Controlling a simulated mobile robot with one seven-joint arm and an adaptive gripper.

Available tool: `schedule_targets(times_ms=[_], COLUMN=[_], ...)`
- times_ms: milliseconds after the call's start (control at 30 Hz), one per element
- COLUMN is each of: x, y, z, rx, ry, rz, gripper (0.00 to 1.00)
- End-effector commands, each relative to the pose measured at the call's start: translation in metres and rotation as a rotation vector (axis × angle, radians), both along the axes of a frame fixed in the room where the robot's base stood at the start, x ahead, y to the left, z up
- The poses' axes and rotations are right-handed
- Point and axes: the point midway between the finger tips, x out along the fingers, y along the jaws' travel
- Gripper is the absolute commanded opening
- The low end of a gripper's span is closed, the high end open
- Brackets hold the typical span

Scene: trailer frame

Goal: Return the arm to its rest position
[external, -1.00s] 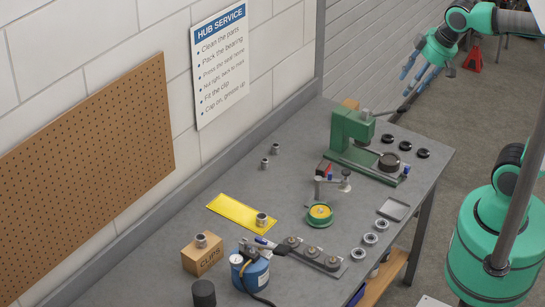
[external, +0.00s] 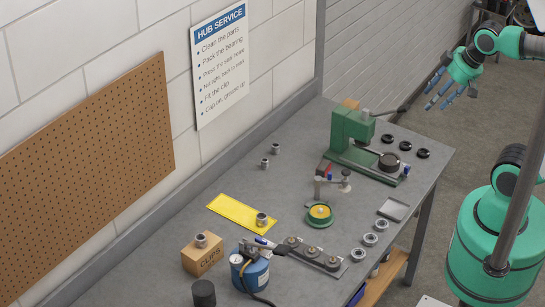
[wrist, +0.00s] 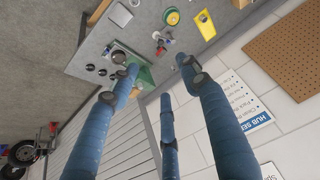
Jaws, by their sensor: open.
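My gripper (external: 440,90) is teal with blue fingers. In the external view it hangs in the air at the upper right, beyond the bench's right edge and apart from everything on it. Its fingers are spread, and nothing is between them. In the wrist view its blue fingers (wrist: 160,90) reach up across the picture, open and empty, with the bench and wall beyond them. My arm bends out of the external view at the upper right, so part of it is hidden.
A wheel (wrist: 25,152) shows in the wrist view.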

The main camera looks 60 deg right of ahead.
Motion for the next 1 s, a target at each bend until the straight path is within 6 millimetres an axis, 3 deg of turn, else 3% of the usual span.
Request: schedule_targets(times_ms=[267, 700, 1000], x=[0.0, 0.0, 0.0], y=[0.0, 0.0, 0.0], z=[-0.033, -0.105, -0.119], rx=[0.0, 0.0, 0.0], ry=[0.0, 0.0, 0.0], rz=[0.0, 0.001, 0.0], gripper=[0.46, 0.46, 0.46])
